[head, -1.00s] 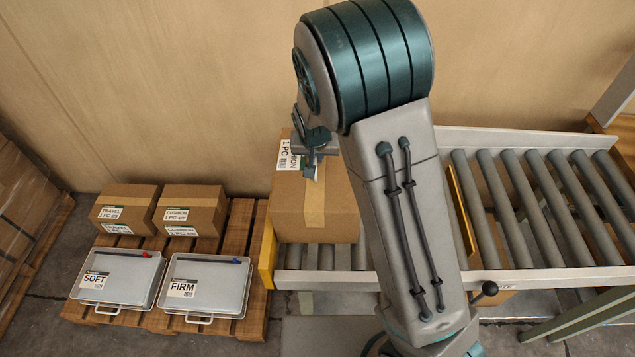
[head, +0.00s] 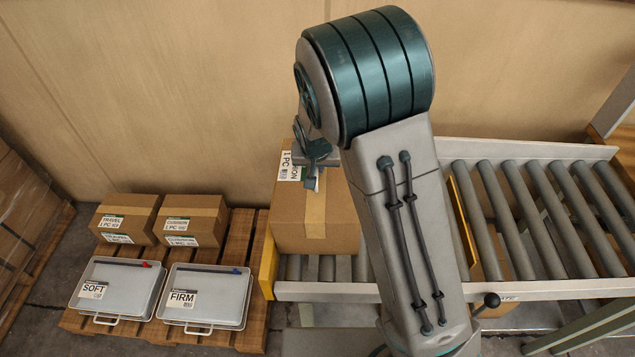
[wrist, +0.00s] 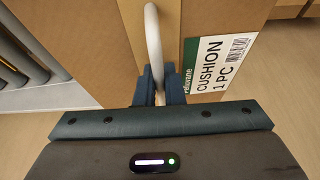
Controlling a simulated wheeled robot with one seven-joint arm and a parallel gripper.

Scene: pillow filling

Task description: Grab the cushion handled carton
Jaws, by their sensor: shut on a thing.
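The cushion carton (head: 289,219) is a large brown box with tan tape and a white label. It stands at the left end of the roller conveyor, partly hidden by my arm. In the wrist view, the carton (wrist: 222,22) shows its label reading "CUSHION 1 PC" and a pale curved handle (wrist: 153,40). My gripper (wrist: 160,92) is shut on that handle, with the fingers on both sides of it. In the head view, my gripper (head: 311,178) is at the carton's top, near the label.
The conveyor (head: 545,205) runs to the right, with a yellow stop (head: 268,263) at its left end. A wooden pallet (head: 245,300) on the left holds a travel box (head: 127,213), a smaller cushion box (head: 190,215), and cases marked SOFT (head: 120,285) and FIRM (head: 205,298).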

